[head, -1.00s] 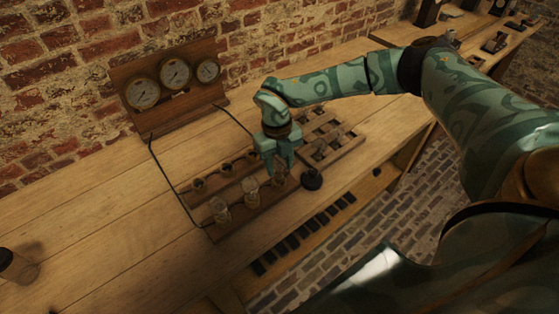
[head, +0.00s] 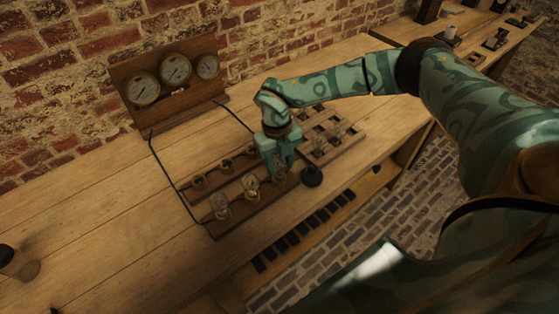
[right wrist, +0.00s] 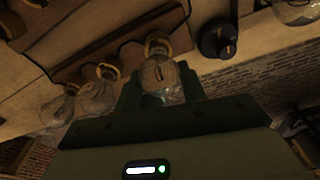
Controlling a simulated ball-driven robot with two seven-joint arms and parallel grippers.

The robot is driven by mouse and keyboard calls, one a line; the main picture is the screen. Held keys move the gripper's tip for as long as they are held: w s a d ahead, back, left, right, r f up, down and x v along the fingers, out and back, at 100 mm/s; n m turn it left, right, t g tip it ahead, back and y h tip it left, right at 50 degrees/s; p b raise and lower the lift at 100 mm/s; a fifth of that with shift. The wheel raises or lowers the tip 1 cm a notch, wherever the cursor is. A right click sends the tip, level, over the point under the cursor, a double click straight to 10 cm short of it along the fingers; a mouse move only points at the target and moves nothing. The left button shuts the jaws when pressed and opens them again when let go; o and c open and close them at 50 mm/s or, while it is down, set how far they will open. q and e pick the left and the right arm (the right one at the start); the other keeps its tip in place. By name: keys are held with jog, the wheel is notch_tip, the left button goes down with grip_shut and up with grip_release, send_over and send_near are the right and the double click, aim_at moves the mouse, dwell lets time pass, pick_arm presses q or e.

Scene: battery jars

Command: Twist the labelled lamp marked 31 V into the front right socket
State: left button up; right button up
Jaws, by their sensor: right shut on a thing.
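My right gripper (head: 280,172) is shut on a clear glass lamp (right wrist: 160,78) at the right end of the front row on a wooden socket board (head: 238,222). In the right wrist view the lamp lies between the fingers, its base at a brass socket (right wrist: 158,46). I cannot tell how far it is seated, and no 31 V marking is readable. Two other glass lamps, the middle one (head: 250,186) and the left one (head: 220,206), stand in the same row. My left gripper is not in view.
A round black knob (head: 312,177) stands just right of the held lamp. A wooden compartment tray (head: 345,150) lies behind it to the right. A gauge panel (head: 175,75) stands at the back, with cables to the board. The bench at left is mostly clear.

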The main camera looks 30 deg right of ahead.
jog(key=shift+r+m+p, duration=0.15)
jog(key=shift+m+p, duration=0.5)
jog(key=shift+m, duration=0.05)
jog(key=shift+m+p, duration=0.75)
jog(key=shift+m, duration=0.45)
jog(key=shift+a+m+y+p, duration=0.1)
jog(key=shift+m+y+p, duration=0.2)
jog(key=shift+m+p, duration=0.55)
jog(key=shift+m, duration=0.45)
